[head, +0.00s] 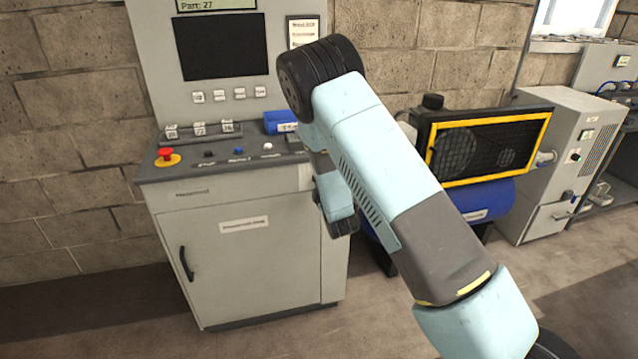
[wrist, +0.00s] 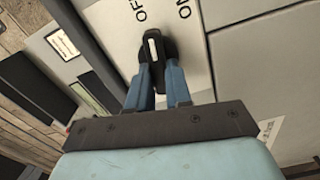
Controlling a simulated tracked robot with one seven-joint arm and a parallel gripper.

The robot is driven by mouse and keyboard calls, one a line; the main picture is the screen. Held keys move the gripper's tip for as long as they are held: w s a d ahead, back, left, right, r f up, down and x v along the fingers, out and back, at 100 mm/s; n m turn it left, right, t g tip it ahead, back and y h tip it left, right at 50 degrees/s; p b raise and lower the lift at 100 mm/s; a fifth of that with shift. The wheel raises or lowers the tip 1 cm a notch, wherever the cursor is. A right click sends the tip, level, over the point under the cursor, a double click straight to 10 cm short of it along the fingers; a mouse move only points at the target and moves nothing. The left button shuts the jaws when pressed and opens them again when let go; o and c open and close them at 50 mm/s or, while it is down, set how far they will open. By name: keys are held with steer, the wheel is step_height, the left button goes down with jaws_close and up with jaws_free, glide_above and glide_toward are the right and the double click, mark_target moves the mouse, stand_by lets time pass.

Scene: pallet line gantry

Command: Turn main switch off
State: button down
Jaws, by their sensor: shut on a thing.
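The main switch (wrist: 153,48) is a black rotary handle with a white line, on a pale plate (wrist: 200,72) marked OFF and ON in the wrist view. The line points up and slightly left, between the two words and closer to OFF. My gripper (wrist: 160,72) has its two blue fingers on either side of the handle and is shut on it. In the head view my arm hides the switch and the gripper.
A grey control cabinet (head: 255,265) has a black screen (head: 221,47), a red emergency button (head: 166,154) and several small buttons. A compressor with a yellow-framed guard (head: 490,145) and a grey machine (head: 565,120) stand to the right.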

steer(key=shift+s+a+f+n, duration=0.25)
steer(key=shift+f+n, duration=0.15)
steer(key=shift+n, duration=0.7)
steer(key=c, duration=1.3)
jaws_free()
steer(key=shift+o, duration=1.3)
steer(key=shift+w+d+r, duration=0.1)
steer(key=shift+w, duration=0.05)
steer(key=v, duration=1.3)
steer(key=shift+s, duration=0.35)
steer(key=shift+d+r, duration=0.1)
steer(key=shift+d, duration=0.05)
